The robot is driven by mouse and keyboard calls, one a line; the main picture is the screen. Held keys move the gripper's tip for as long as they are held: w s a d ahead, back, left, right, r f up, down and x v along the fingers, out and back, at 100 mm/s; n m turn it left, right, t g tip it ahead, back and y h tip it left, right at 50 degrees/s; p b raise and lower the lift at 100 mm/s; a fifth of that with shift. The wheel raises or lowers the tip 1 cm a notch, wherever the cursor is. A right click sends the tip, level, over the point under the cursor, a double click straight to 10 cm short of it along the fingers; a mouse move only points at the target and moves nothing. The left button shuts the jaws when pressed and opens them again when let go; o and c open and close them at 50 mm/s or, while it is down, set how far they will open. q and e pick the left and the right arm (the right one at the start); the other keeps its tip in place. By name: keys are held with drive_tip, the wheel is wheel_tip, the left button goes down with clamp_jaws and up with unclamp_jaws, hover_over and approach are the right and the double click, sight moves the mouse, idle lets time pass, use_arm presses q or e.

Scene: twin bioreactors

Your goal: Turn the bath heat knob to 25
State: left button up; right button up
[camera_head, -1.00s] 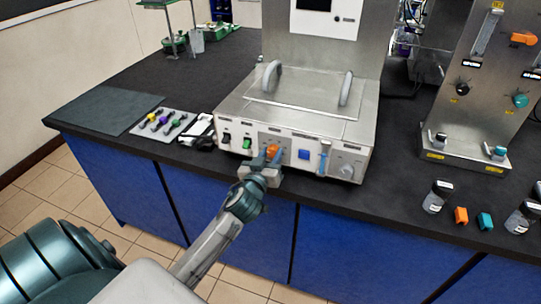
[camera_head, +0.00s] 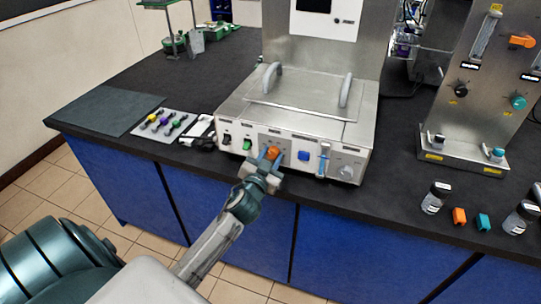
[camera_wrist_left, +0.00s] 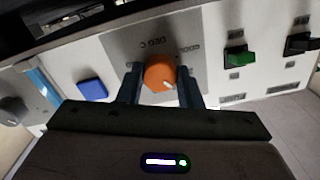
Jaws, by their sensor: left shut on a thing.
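The bath heat knob is an orange round knob (camera_head: 272,153) on the front panel of the steel bath (camera_head: 305,110). In the left wrist view the orange knob (camera_wrist_left: 160,75) shows a pale pointer mark at its lower right, on a grey plate (camera_wrist_left: 122,42) lettered "DEG C". My left gripper (camera_head: 268,160) has its two fingers on either side of the knob and is shut on it. In the left wrist view the gripper (camera_wrist_left: 160,88) looks rolled over, as the lettering is tilted. The scale numbers are too small or hidden to read. My right gripper is not in view.
Beside the knob are a green switch (camera_wrist_left: 238,57), a black switch (camera_wrist_left: 300,43) and a blue button (camera_wrist_left: 92,89). A grey knob (camera_head: 346,172) is at the panel's right end.

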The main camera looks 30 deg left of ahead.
use_arm(q)
drive_tip(key=shift+m+p, duration=0.3)
drive_tip(key=shift+m, duration=0.9)
drive_tip(key=o, duration=1)
drive_tip(key=shift+s, duration=0.1)
